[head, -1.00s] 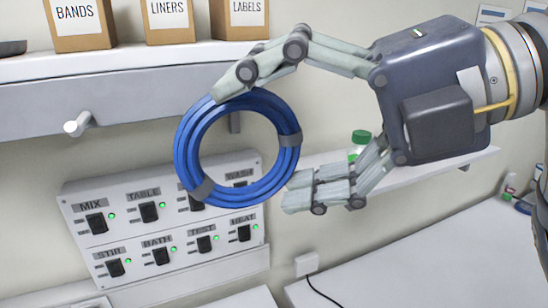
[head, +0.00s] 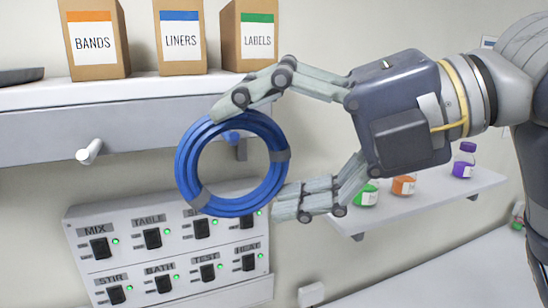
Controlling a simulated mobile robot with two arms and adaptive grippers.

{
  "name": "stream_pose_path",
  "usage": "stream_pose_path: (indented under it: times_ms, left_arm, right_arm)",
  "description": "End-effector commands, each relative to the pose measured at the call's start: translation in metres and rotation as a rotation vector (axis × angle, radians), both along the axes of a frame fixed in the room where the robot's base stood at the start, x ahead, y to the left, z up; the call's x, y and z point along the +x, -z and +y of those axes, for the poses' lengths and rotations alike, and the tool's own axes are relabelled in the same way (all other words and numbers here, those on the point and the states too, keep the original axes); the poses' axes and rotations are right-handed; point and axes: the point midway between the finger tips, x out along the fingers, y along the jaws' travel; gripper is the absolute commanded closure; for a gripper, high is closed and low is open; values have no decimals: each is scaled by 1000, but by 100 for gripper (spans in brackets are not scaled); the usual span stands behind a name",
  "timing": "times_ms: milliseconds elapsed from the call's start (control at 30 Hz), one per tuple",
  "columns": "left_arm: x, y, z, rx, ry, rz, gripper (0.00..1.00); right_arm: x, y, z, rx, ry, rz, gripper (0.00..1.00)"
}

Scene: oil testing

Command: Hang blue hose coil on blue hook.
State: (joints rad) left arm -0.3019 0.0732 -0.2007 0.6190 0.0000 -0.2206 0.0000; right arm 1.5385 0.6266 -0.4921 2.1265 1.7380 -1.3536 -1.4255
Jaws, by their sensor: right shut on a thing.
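The blue hose coil (head: 184,163), a ring with grey bands, hangs upright in my right gripper (head: 246,160). One finger lies at its top edge and the other at its lower right side. A blue hook (head: 232,137) shows through the ring's opening, just under its top; it sits on the front of the shelf edge. I cannot tell how far the coil is in front of the hook. A white hook (head: 89,152) is to the left, outside the ring. My left gripper is not in view.
The shelf (head: 60,130) carries boxes marked BANDS (head: 97,45), LINERS (head: 182,40) and LABELS (head: 250,38). A switch panel (head: 165,250) is below the coil. Bottles, including a purple one (head: 463,160), stand on a lower shelf (head: 440,200) at the right.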

Motion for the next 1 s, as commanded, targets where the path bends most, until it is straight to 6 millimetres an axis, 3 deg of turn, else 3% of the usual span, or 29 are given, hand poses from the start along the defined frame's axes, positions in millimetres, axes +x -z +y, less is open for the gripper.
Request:
stream_pose_path:
  times_ms: [1000]
  left_arm:
    - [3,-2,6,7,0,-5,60]
  right_arm:
    - [50,12,16,2,0,0,70]
